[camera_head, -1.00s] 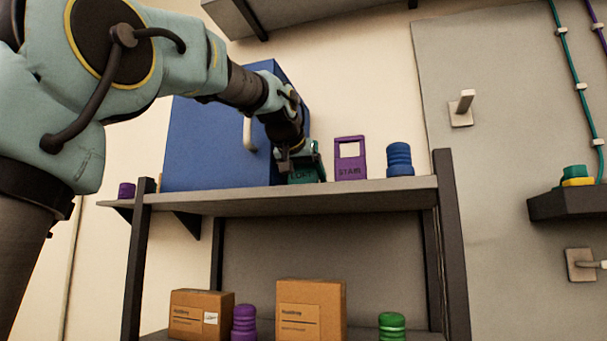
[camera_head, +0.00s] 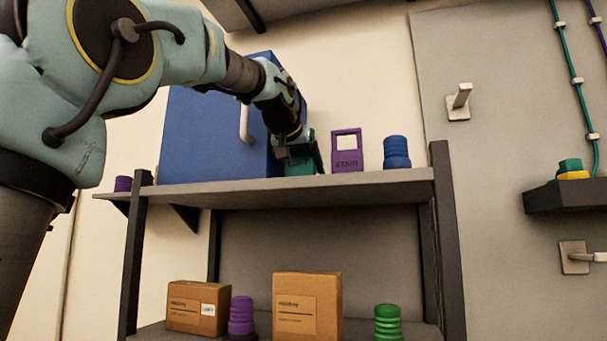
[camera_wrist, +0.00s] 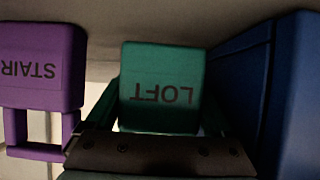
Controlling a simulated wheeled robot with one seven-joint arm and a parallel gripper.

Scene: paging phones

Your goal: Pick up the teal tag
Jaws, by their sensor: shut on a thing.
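The teal tag (camera_head: 299,166) stands on the upper shelf board in the head view, partly hidden by my gripper (camera_head: 297,150). In the wrist view the teal tag (camera_wrist: 162,88) fills the middle, with the word LOFT upside down. My gripper (camera_wrist: 160,140) is shut on it, reaching in from above. I cannot tell whether the tag's bottom still touches the board.
A purple STAIR tag (camera_head: 347,152) stands close to the right of the teal tag, then a blue ribbed object (camera_head: 396,152). A large blue cabinet (camera_head: 205,140) is close on the left. The upper shelf board (camera_head: 380,182) is bare along its front.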

